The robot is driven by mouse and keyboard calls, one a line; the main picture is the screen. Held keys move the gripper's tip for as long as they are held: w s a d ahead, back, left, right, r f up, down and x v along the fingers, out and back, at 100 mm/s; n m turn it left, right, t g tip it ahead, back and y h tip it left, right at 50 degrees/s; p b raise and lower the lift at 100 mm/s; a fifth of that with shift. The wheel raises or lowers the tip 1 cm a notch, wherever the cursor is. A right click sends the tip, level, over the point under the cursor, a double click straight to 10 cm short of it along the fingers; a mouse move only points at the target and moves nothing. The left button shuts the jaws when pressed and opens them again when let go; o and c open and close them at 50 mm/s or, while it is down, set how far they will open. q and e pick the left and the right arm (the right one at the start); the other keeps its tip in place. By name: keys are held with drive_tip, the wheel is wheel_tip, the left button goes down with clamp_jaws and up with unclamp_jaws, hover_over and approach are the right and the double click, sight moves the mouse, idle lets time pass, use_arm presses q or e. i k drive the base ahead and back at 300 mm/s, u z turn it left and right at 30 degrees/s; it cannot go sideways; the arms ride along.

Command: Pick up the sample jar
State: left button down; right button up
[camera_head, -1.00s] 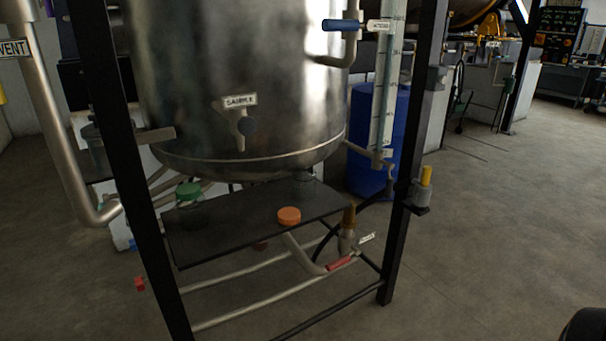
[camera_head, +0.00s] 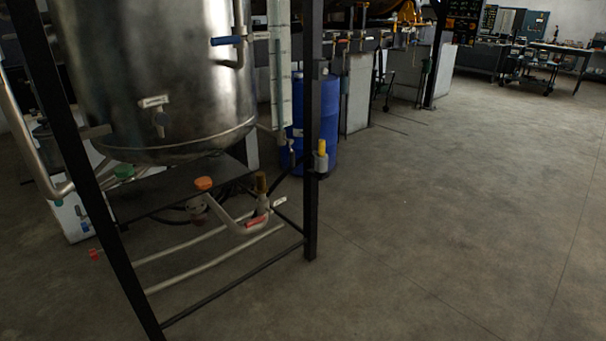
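No label in the camera_head view tells me which item is the sample jar. A small grey holder with a yellow-topped item (camera_head: 321,150) is on the frame's right post. Neither of my grippers is in view.
The steel tank (camera_head: 160,75) sits in a black frame, whose right post (camera_head: 312,215) and left post stand in front. Pipes with a red handle (camera_head: 256,220) run low under the shelf. A blue drum (camera_head: 323,120) stands behind. The floor to the right is open.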

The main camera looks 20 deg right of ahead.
sight(215, 158)
drive_tip(key=z, duration=0.9)
drive_tip(key=i, duration=1.6)
drive_tip(key=u, duration=0.65)
